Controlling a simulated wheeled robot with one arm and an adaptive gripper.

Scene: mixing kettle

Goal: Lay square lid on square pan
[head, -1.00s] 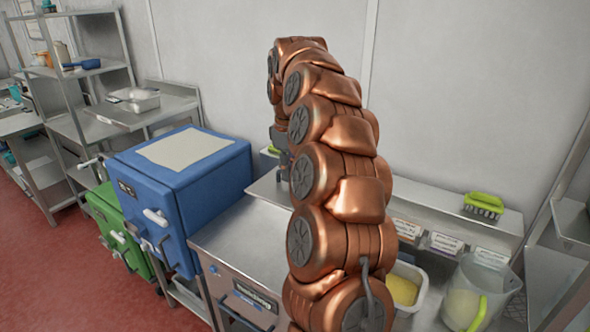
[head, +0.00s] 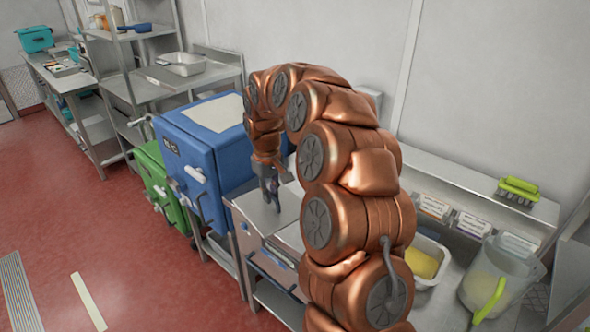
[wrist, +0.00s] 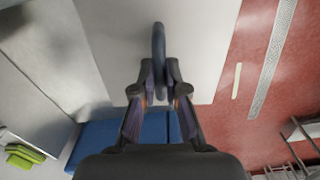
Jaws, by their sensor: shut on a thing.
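A silver square pan (head: 183,66) stands on the steel table at the back, well beyond and left of the gripper. The arm hides part of the counter.
The blue cabinet (head: 205,155) with a pale sheet on top stands between gripper and back table. A green cabinet (head: 155,180) is lower left. A tub of yellow food (head: 422,262) and a clear jug (head: 497,280) stand at right. Red floor (head: 90,205) is open at left.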

